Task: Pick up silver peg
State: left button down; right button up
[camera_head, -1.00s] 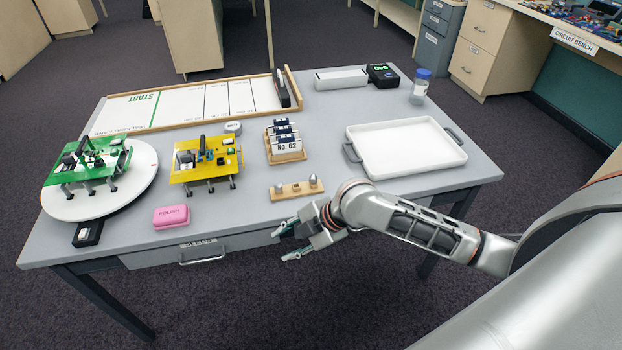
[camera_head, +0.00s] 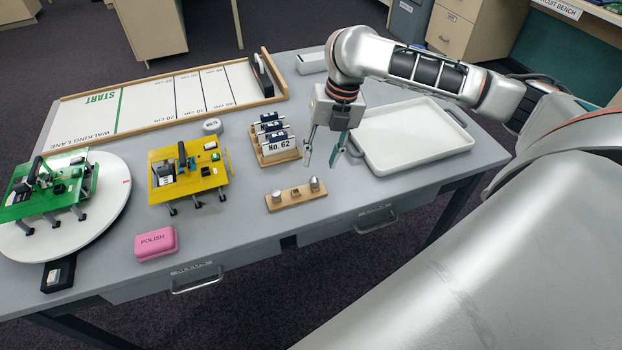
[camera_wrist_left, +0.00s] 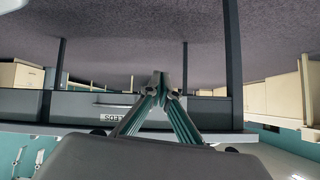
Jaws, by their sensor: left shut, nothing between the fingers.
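A small wooden board (camera_head: 288,200) lies near the table's front edge. A silver peg (camera_head: 314,185) stands at its right end, a second silver piece (camera_head: 277,197) at its left end, and a small brown piece (camera_head: 296,192) between them. My right gripper (camera_head: 321,163) points down above the table, behind and slightly right of the right peg, with its fingers apart and nothing between them. My left gripper (camera_wrist_left: 160,82) shows only in the left wrist view, shut and empty, with the table's drawer front behind it.
A wooden rack marked No. 62 (camera_head: 278,153) stands just behind the board. A white tray (camera_head: 452,150) lies to the right. A pink polish block (camera_head: 156,243), a yellow walker model (camera_head: 190,172) and a green one on a white turntable (camera_head: 105,215) stand left.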

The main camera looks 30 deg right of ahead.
aim_at(314, 178)
jog(key=shift+a+f, duration=0.15)
jog(key=shift+f, duration=0.6)
jog(key=f+b, duration=0.2)
jog(key=f, duration=0.1)
jog(key=shift+a+f, duration=0.3)
jog(key=shift+a, duration=0.1)
jog(key=shift+w+f, duration=0.1)
jog(key=shift+f, duration=0.25)
jog(key=shift+r, duration=0.1)
jog(key=c, duration=0.8)
pick_arm(q)
jog(key=shift+w+a+f, duration=0.25)
jog(key=shift+w+f, duration=0.1)
jog(key=shift+f, duration=0.25)
pick_arm(e)
jog(key=shift+c, duration=0.7)
jog(key=shift+r, duration=0.1)
